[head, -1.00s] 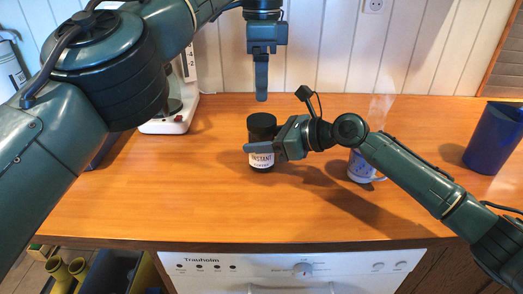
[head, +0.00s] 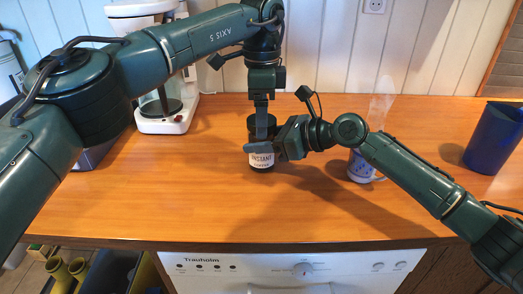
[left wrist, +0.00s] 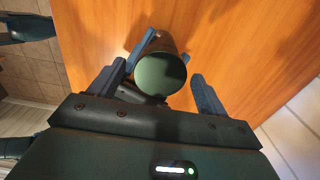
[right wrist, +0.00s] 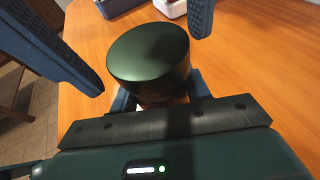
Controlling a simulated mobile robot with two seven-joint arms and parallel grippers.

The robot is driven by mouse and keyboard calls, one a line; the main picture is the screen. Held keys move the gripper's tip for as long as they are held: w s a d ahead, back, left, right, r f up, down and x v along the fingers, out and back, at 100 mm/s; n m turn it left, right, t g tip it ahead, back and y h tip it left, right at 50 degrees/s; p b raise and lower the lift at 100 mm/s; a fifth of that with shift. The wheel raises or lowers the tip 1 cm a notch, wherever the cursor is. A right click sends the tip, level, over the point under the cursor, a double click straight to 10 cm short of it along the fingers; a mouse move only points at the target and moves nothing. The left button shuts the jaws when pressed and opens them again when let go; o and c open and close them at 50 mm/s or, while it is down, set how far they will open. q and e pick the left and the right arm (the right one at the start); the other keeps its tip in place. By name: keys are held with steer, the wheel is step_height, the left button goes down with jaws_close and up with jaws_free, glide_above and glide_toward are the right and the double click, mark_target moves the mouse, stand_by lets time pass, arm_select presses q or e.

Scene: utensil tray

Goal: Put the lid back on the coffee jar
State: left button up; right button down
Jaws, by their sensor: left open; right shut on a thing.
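The coffee jar (head: 261,160) stands upright on the counter, with its white "INSTANT COFFEE" label facing me. Its dark round lid (right wrist: 150,60) sits on top of the jar; I cannot tell whether it is screwed tight. My right gripper (head: 264,149) is shut around the jar's body from the right. My left gripper (head: 261,134) points straight down over the jar. Its open fingers stand on either side of the lid in the left wrist view (left wrist: 157,84), with gaps showing there. The left fingers hide part of the lid in the head view.
A blue-and-white mug (head: 362,168) stands right of the jar, behind my right forearm. A blue pitcher (head: 494,138) is at the far right. A white coffee maker (head: 167,122) stands at the back left. The front counter is clear.

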arm_select(q)
steer(key=c, duration=1)
steer(key=m, duration=0.4)
steer(key=shift+m, duration=0.4)
steer(key=m, duration=1.1)
steer(key=o, duration=1.1)
steer(key=shift+d, duration=0.15)
steer(key=shift+c, duration=0.2)
